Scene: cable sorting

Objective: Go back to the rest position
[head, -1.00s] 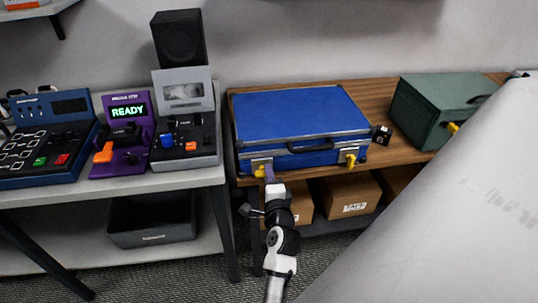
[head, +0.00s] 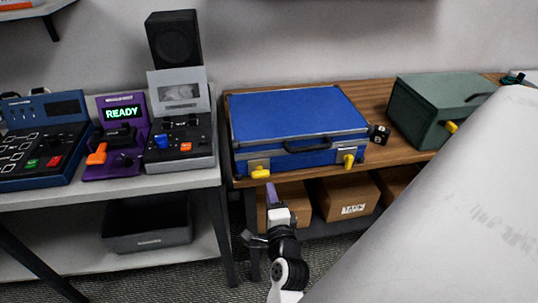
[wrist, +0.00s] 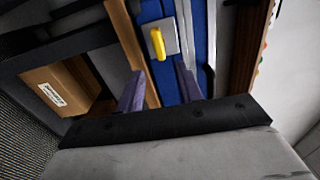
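My gripper (head: 272,194) is in front of the wooden shelf, below the left yellow latch (head: 260,172) of the closed blue case (head: 298,116). In the wrist view its two purple fingers (wrist: 158,92) stand apart with nothing between them. The same yellow latch (wrist: 157,43) shows beyond the fingertips, clear of them. The case's right yellow latch (head: 348,161) also shows in the head view.
The wooden shelf (head: 380,162) holds a green case (head: 430,108) and a small black cube (head: 379,134). Cardboard boxes (head: 345,196) sit below. A grey table (head: 185,180) with several devices stands left. A large pale surface fills the lower right.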

